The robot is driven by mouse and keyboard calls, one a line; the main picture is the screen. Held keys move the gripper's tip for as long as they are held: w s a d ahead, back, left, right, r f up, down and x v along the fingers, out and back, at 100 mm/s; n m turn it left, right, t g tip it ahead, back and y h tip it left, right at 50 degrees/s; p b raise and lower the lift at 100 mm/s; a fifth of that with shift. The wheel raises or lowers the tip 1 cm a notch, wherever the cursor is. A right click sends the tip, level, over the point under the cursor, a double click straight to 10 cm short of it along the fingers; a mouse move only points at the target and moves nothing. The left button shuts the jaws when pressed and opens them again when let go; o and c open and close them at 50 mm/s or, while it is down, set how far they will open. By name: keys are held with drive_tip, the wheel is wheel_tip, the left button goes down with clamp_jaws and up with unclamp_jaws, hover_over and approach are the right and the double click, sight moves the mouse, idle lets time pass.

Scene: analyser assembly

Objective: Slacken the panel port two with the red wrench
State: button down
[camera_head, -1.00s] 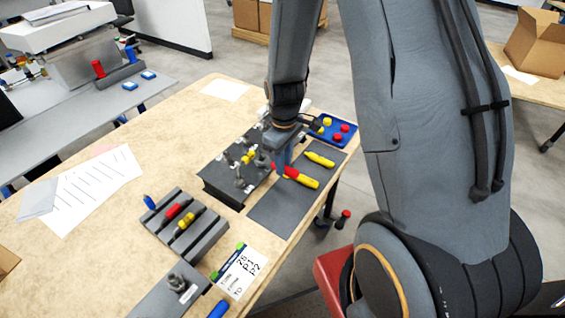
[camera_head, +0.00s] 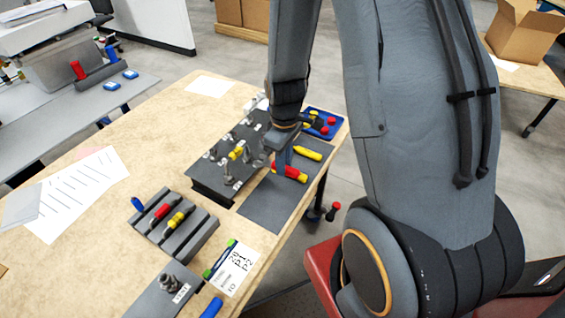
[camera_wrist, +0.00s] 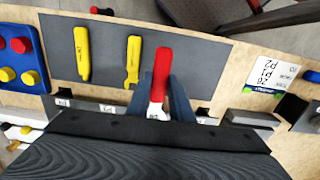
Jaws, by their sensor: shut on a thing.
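The red wrench (camera_wrist: 162,66) is between my fingers in the wrist view, its red handle pointing away from the palm. In the head view its red part (camera_head: 279,169) shows just under the fingers, at the grey mat (camera_head: 268,207). My gripper (camera_head: 283,160) is shut on it beside the black panel (camera_head: 213,183). The panel carries several metal ports and a yellow fitting (camera_head: 236,153). I cannot tell which port is number two. In the wrist view my gripper (camera_wrist: 160,100) and palm hide most of the panel.
Two yellow-handled tools (camera_wrist: 82,53) (camera_wrist: 133,60) lie on the mat beside the wrench. A blue tray (camera_head: 338,119) with red and yellow knobs stands behind. A grey rack (camera_head: 197,236) and a label card (camera_head: 236,266) are nearer. The table's left part is mostly clear.

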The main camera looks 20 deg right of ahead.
drive_tip(key=shift+s+d+r+p, duration=0.45)
drive_tip(key=shift+s+r+p, duration=0.1)
drive_tip(key=shift+s+p, duration=0.05)
drive_tip(key=shift+s+d+r+p, duration=0.4)
drive_tip(key=shift+s+r+p, duration=0.15)
drive_tip(key=shift+s, duration=0.05)
wheel_tip(320, 180, up, 6)
drive_tip(key=p, duration=0.2)
drive_tip(key=shift+f+p, duration=0.2)
drive_tip(key=shift+p, duration=0.15)
drive_tip(key=shift+r, duration=0.6)
